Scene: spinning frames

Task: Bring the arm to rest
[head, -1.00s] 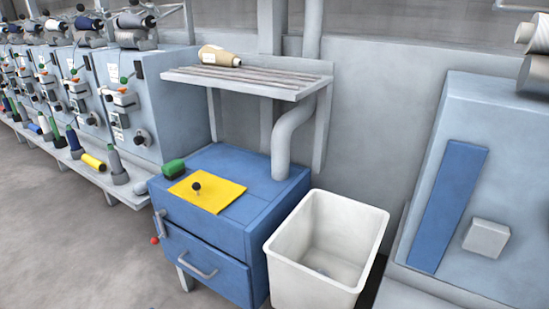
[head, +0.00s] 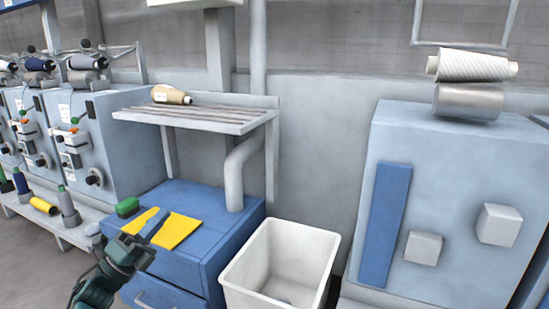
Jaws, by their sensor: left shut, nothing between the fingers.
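My left gripper (head: 154,228) has come in from the lower left of the head view. It is shut with nothing between its fingers. Its fingertips overlap the yellow cloth (head: 182,231) on the blue cabinet (head: 232,234) in the picture; I cannot tell whether they touch it. My right gripper is not in view.
A white bin (head: 284,262) stands right of the cabinet. A slatted shelf (head: 205,117) with a tan cone (head: 171,95) is above. Spinning machines stand at left, and a grey machine (head: 450,190) at right.

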